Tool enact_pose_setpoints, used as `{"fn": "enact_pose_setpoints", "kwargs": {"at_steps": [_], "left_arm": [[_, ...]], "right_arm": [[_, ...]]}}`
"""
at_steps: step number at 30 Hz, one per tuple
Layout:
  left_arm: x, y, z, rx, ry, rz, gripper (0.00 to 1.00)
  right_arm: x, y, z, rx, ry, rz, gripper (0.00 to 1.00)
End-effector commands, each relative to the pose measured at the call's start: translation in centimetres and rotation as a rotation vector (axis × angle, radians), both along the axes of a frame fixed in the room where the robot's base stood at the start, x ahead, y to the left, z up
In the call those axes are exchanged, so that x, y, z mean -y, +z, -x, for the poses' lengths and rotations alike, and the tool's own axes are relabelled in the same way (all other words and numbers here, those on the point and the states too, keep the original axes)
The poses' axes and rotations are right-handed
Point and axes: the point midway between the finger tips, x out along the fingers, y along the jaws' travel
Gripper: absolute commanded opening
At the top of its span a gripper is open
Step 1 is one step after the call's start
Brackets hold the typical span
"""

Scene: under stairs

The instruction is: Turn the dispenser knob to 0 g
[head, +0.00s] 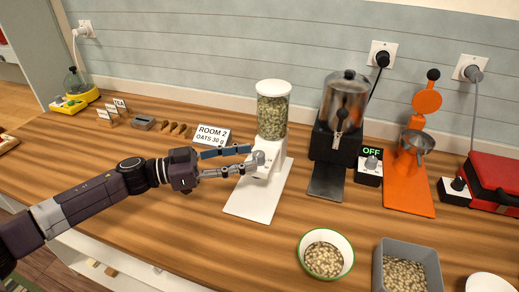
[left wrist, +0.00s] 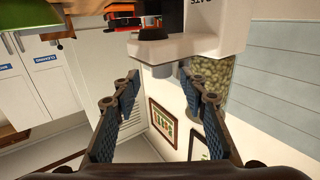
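The dispenser (head: 272,118) is white with a clear, oat-filled canister and stands on a white base plate (head: 248,205) on the counter. My left gripper (head: 250,159) is at the dispenser's white front, its two fingers apart and nothing held. In the left wrist view the open fingers (left wrist: 158,78) reach toward the white dispenser body (left wrist: 205,40). A dark round part (left wrist: 152,48), which looks like the knob, sits on that body just beyond the fingertips. In the head view the knob is hidden by the gripper, and its setting is unreadable. My right gripper is not in view.
A card (head: 212,136) reads "ROOM 2 OATS 30 g". A steel-and-black machine (head: 342,110) and an orange press (head: 410,165) stand to the right. A green-rimmed bowl (head: 305,244) and a grey bin (head: 379,270) sit in front.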

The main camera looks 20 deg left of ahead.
Motion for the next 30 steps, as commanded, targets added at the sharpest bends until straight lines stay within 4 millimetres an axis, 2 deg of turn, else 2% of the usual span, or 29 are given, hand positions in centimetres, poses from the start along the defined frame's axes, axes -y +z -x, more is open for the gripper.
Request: {"fn": "enact_pose_setpoints", "kwargs": {"at_steps": [3, 7, 18, 29, 30], "left_arm": [[1.7, 0.4, -1.0, 0.002, -0.001, 0.003, 0.39], [2.9, 0.2, -1.8, 0.001, 0.001, 0.002, 0.39], [3.5, 0.0, -2.2, -0.001, 0.001, -0.001, 0.39], [3.5, 0.0, -2.2, -0.001, 0.001, -0.001, 0.01], [3.5, 0.0, -2.2, -0.001, 0.001, -0.001, 0.0]], "right_arm": [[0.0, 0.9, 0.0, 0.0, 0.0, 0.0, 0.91], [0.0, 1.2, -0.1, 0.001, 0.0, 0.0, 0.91], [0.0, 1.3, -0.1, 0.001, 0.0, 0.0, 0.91], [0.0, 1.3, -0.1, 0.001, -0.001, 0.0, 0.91], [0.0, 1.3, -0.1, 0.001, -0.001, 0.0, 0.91]]}}
